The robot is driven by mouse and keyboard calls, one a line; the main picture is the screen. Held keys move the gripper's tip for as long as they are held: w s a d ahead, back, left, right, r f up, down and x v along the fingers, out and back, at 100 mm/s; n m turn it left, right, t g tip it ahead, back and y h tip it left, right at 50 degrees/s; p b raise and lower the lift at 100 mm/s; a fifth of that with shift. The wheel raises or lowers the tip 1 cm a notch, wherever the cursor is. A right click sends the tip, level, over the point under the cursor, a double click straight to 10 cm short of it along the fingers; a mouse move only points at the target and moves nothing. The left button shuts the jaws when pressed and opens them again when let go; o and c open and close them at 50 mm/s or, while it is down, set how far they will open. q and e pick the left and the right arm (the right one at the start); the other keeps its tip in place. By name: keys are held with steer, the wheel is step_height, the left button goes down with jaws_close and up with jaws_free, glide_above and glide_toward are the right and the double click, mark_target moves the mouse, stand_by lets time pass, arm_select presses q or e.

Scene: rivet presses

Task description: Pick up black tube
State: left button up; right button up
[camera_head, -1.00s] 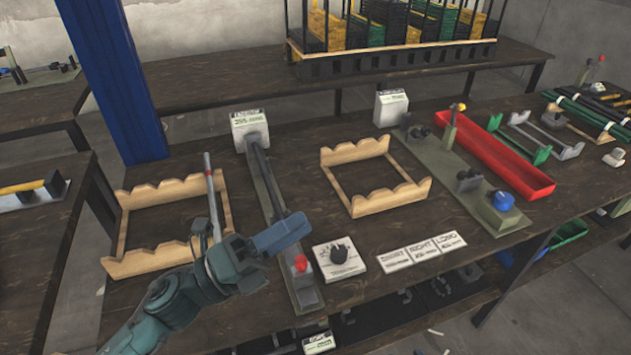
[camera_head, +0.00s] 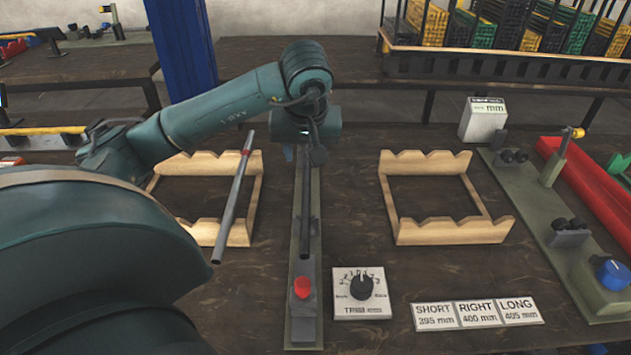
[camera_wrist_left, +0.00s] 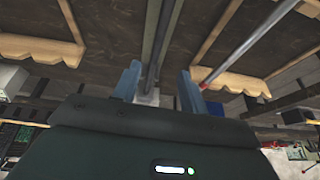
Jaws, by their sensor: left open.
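The black tube (camera_head: 305,215) lies lengthwise along a narrow grey-green fixture (camera_head: 299,268) with a red button at its near end. The tube's far end is hidden behind my left gripper (camera_head: 303,152), which is over the far part of the fixture. In the left wrist view my left gripper (camera_wrist_left: 158,80) is open, and the dark tube (camera_wrist_left: 160,42) runs between its two blue-grey fingers. I cannot tell whether a finger touches it. My right gripper is not in view.
A grey tube with a red band (camera_head: 233,200) lies across the left wooden rack (camera_head: 185,230). An empty wooden rack (camera_head: 452,232) stands to the right. A dial box (camera_head: 361,293) and label cards (camera_head: 477,313) lie in front. A blue post (camera_head: 183,45) stands behind.

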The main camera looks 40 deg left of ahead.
mark_target(306, 178)
arm_select(q)
steer(key=x, duration=1)
steer(key=shift+w+d+r+b, duration=0.15)
steer(key=shift+w+b, duration=0.1)
steer(key=shift+b, duration=0.15)
steer(key=shift+c, duration=0.5)
jaws_close()
